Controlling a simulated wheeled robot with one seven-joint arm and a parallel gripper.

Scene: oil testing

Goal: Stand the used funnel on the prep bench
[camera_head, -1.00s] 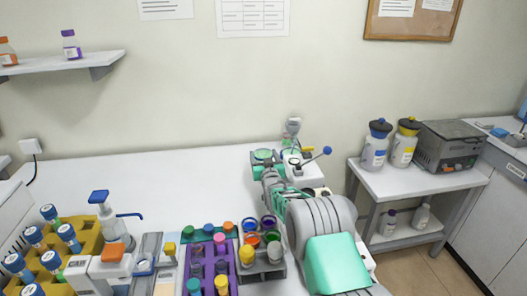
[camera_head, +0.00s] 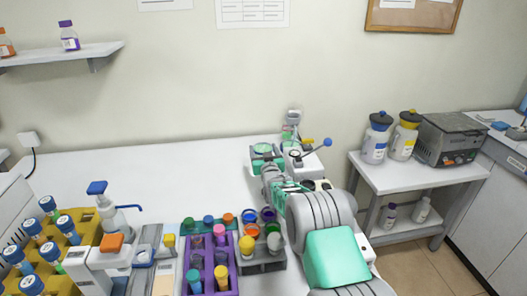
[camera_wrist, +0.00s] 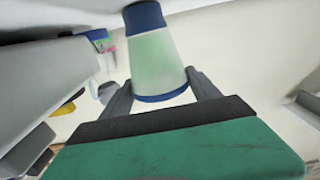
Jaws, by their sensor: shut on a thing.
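My gripper (camera_wrist: 160,92) shows in the wrist view with two dark fingers on either side of a pale green, translucent, tapered piece, which looks like the funnel (camera_wrist: 157,62). It has a blue rim at its wide end, near the fingers, and a blue collar at its narrow end. The gripper is shut on it. In the head view my arm reaches forward over the right part of the white bench (camera_head: 130,165), and I cannot make out the funnel there. Which bench is the prep bench I cannot tell.
A purple rack (camera_head: 210,275) of colored vials, a grey cap holder (camera_head: 262,262) and a yellow tube rack (camera_head: 88,240) crowd the near side. A white device with a blue-knobbed lever (camera_head: 305,154) stands beyond my arm. The bench's back left is clear. A side table (camera_head: 420,178) stands right.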

